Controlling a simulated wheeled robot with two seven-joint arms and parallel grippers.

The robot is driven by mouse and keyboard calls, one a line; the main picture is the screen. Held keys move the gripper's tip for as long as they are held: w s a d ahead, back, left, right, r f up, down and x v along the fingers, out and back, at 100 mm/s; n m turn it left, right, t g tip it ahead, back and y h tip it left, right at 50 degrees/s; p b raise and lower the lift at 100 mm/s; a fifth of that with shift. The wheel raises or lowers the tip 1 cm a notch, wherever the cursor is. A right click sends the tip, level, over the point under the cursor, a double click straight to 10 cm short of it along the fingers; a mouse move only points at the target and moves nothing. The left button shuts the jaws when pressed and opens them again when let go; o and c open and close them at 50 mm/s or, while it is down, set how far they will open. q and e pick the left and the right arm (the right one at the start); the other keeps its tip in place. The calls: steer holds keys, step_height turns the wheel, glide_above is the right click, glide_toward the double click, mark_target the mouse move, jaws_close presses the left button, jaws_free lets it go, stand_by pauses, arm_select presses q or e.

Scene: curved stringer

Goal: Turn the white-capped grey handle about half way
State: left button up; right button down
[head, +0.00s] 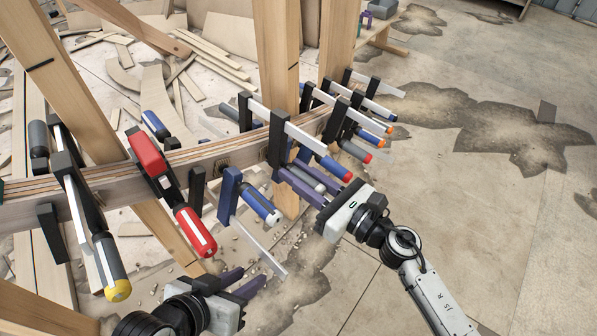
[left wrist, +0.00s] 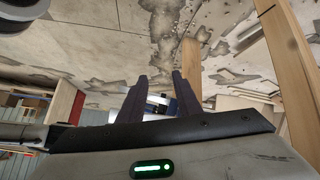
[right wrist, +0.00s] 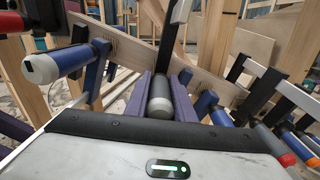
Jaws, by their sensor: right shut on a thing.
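The grey handle with a pale cap (right wrist: 160,97) lies between the two purple fingers of my right gripper (right wrist: 161,80) in the right wrist view. My right gripper (head: 288,164) is shut on this handle (head: 309,181), coming from the lower right in the head view. The fingers hide part of the handle and its cap in the head view. My left gripper (head: 250,277) is open and empty at the bottom of the head view, below the clamps. Its fingers stand apart in the left wrist view (left wrist: 163,85).
Several clamps line the curved wooden stringer (head: 105,200). A blue white-capped handle (head: 259,204) is left of the held one. A red-handled clamp (head: 195,232) and a yellow-capped clamp (head: 112,270) are farther left. Wooden posts (head: 277,60) rise behind. Floor at right is open.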

steer(key=m+p, duration=0.1)
steer(key=m, duration=0.3)
steer(key=shift+p, duration=0.35)
steer(key=shift+m+p, duration=0.35)
steer(key=shift+m, duration=0.65)
steer(key=m+p, duration=0.1)
steer(key=m, duration=0.2)
steer(key=shift+m, duration=0.3)
steer(key=m+p, duration=0.2)
steer(key=m, duration=0.2)
steer(key=shift+w+d+f, duration=0.1)
arm_select(q)
steer(key=shift+s+a+r+n+t+y+p, duration=0.25)
steer(key=shift+s+a+r+t, duration=0.1)
steer(key=shift+a+r, duration=0.3)
steer(key=shift+s+a+r+n+t+y+p, duration=0.15)
steer(key=shift+s+a+r+n+t, duration=0.15)
steer(key=shift+a+r, duration=0.25)
steer(key=shift+s+a+r+n+t+y+p, duration=0.15)
steer(key=shift+s+a+r+n+t+y, duration=0.15)
steer(key=shift+a+r, duration=0.35)
arm_select(e)
steer(key=shift+f+m, duration=0.1)
steer(key=shift+m, duration=1.3)
arm_select(q)
steer(key=shift+s+d, duration=0.1)
steer(key=shift+r, duration=0.1)
arm_select(e)
steer(key=c, duration=1.5)
jaws_free()
